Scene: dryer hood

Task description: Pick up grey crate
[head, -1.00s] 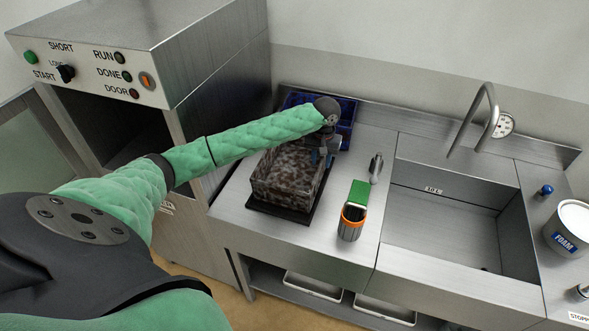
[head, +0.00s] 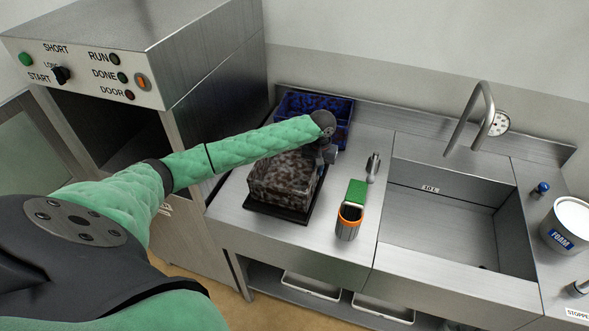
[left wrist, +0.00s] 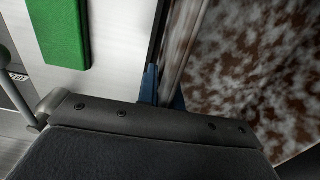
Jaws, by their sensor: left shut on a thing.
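The grey crate (head: 285,180), mottled with brown stains, stands on a dark tray on the steel counter in the head view. My left gripper (head: 328,157) is at the crate's right side, near its back corner, and is shut on its wall. In the left wrist view the crate (left wrist: 265,60) fills the right side, and the blue fingertips (left wrist: 152,88) sit at its rim. The lower part of the grip is hidden by the gripper body. My right gripper is not in view.
A blue crate (head: 292,103) stands behind. A sink (head: 440,225) with a tap lies further right. The open hood machine (head: 210,85) stands left. A white FOAM tub (head: 568,226) is far right.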

